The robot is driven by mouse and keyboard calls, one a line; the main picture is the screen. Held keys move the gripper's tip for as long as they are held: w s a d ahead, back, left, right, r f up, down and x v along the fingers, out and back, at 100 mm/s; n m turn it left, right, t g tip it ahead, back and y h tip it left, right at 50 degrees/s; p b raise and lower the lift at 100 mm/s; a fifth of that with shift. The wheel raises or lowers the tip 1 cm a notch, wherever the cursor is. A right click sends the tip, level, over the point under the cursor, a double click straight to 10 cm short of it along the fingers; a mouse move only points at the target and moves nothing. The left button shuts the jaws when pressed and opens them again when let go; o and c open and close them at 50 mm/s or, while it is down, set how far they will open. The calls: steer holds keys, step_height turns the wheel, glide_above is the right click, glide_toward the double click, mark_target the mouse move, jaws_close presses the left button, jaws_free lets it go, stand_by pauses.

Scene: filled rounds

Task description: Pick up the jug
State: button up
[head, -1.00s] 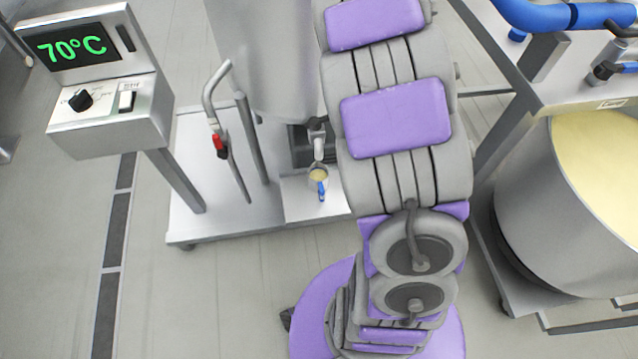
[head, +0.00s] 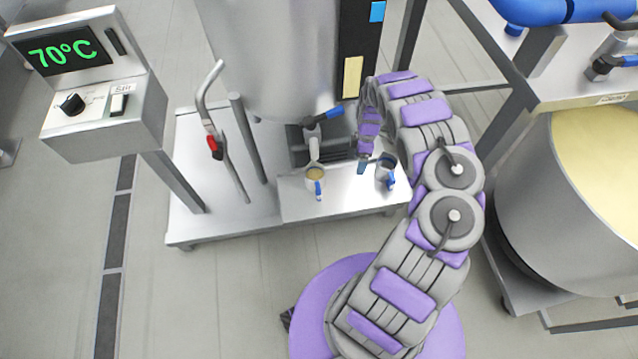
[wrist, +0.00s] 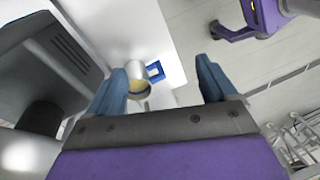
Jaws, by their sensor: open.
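A small metal jug (head: 316,174) with pale yellow contents and a blue handle stands under the spout on the steel shelf. A second metal vessel (head: 384,172) with a blue handle and a dark inside stands farther right on the same shelf. My gripper (head: 362,167) hangs between the two, close to the right one; whether it touches is unclear. In the wrist view my gripper (wrist: 163,82) is open, with two blue fingers apart.
A steel tank (head: 265,60) with a blue-handled tap stands behind the shelf (head: 345,200). A hose wand with a red grip (head: 214,145) is at left, beside a panel reading 70°C (head: 62,52). A large vat (head: 540,220) stands at right. Open floor lies in front.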

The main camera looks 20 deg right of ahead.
steer(key=w+a+f+n+t+y, duration=0.2)
steer(key=w+a+f, duration=0.25)
steer(key=a, duration=0.25)
steer(key=b, duration=0.4)
glide_toward(318, 189)
steer(key=shift+n+t, duration=0.3)
steer(key=shift+t, duration=0.1)
steer(key=x, duration=0.4)
steer(key=d+x, duration=0.1)
steer(key=x, duration=0.1)
steer(key=shift+w+f, duration=0.15)
steer(key=b+x, duration=0.2)
steer(key=x, duration=0.4)
steer(key=shift+a+f, duration=0.1)
steer(key=shift+f, duration=0.1)
steer(key=shift+d+y, duration=0.3)
steer(key=shift+d, duration=0.1)
steer(key=shift+c, duration=0.9)
steer(key=shift+a, duration=0.35)
steer(key=c, duration=0.7)
steer(key=shift+d, duration=0.2)
steer(key=c, duration=0.6)
